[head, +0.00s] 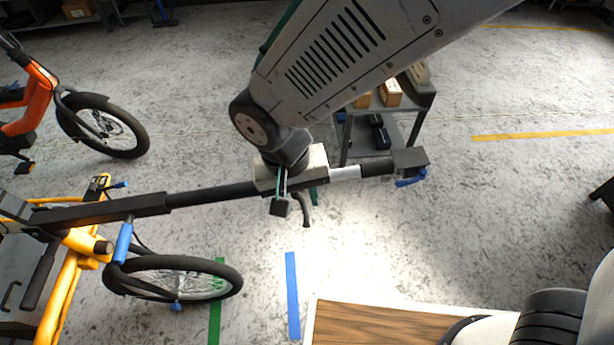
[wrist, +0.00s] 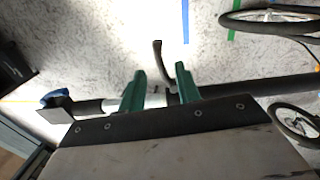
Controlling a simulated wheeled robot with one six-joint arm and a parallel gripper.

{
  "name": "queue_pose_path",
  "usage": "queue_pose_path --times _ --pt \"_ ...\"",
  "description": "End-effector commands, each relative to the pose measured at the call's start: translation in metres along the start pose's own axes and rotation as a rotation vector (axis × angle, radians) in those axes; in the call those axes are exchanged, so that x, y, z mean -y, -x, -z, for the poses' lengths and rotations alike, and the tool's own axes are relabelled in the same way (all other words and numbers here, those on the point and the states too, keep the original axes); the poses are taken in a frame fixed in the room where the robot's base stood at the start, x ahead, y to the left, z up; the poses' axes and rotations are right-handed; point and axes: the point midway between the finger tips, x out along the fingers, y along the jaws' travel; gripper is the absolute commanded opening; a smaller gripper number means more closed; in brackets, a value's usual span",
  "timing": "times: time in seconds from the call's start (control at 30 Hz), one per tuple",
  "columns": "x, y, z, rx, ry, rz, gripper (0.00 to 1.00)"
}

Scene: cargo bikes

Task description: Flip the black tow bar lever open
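The tow bar (head: 210,194) is a long dark bar running across the head view from the yellow bike to a coupling end (head: 408,160) at the right. The black lever (head: 304,210) is a thin curved handle standing out from the bar's side. In the wrist view the lever (wrist: 161,62) rises from the bar between my green fingers, closer to the right one. My gripper (wrist: 158,76) is open, with its fingers apart on either side of the lever. Whether a finger touches the lever or the bar cannot be told. My wrist hides part of the bar in the head view.
A yellow cargo bike (head: 68,290) with a black wheel (head: 236,284) is at the lower left. An orange bike (head: 38,95) stands behind it. A grey shelf cart (head: 415,108) with boxes is beyond the bar. Open floor lies below the lever, with a wooden board (head: 380,325) near the bottom.

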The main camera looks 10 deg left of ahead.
Motion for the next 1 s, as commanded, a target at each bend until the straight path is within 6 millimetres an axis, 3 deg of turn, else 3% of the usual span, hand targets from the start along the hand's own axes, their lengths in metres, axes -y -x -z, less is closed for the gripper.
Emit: queue_pose_path --times 0.23,0.57,0.7,1.0 --pt "-0.001 -0.032 0.000 0.002 -0.001 -0.001 0.33" --pt "-0.001 -0.037 0.000 0.000 -0.001 0.000 0.33" --pt "-0.001 -0.037 0.000 0.000 -0.001 0.000 0.00" --pt "0.008 -0.035 -0.002 -0.002 0.040 0.000 0.00"
